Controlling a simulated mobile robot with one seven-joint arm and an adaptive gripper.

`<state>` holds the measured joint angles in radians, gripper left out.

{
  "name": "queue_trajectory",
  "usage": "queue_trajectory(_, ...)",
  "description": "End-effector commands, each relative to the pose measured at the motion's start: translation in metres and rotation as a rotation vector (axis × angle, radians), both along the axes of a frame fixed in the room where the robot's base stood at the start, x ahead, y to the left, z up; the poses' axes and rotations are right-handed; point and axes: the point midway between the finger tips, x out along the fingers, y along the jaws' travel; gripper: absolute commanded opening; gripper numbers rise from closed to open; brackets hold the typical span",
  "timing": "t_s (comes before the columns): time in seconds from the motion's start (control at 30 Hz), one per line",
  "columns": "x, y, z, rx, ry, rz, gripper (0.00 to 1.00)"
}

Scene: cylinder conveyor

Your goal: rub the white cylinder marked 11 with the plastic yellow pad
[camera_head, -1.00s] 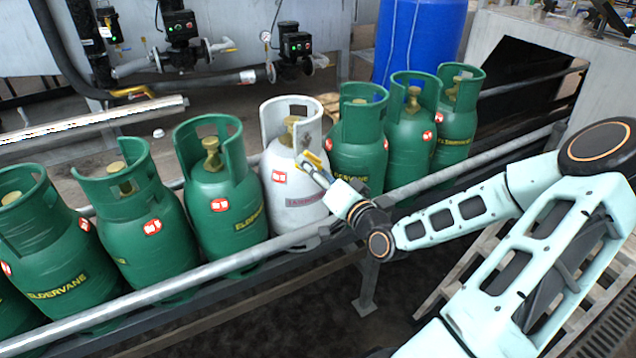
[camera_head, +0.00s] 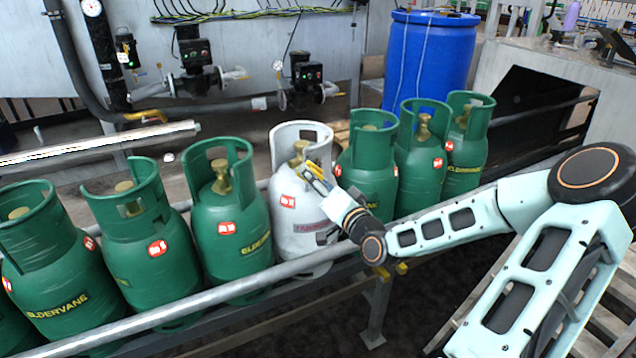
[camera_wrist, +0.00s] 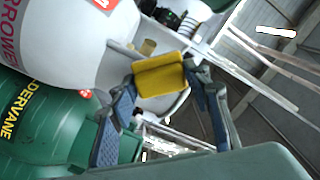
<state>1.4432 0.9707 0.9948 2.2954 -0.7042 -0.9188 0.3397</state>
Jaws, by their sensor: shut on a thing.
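The white cylinder (camera_head: 302,225) stands upright in the row on the conveyor, with a small red label (camera_head: 288,201) and dark red lettering. The label's number is too small to read. My gripper (camera_head: 322,182) is at the cylinder's upper right, shut on the yellow pad (camera_head: 313,169). In the wrist view the yellow pad (camera_wrist: 160,75) sits between the two fingers, with the white cylinder (camera_wrist: 75,45) behind and to the left. The pad is close to the cylinder's shoulder and collar; I cannot tell whether it touches.
Green cylinders stand close on both sides, one at the left (camera_head: 230,225) and one at the right (camera_head: 368,165). A metal rail (camera_head: 190,307) runs along the front of the row. A blue drum (camera_head: 430,60) stands behind. Pipes and valves (camera_head: 193,75) line the back.

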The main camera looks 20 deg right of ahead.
Motion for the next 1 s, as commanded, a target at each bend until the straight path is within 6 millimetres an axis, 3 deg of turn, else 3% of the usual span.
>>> queue_trajectory(1.0, 0.0098, 0.0006, -0.0002, -0.001, 0.001, 0.001, 0.25)
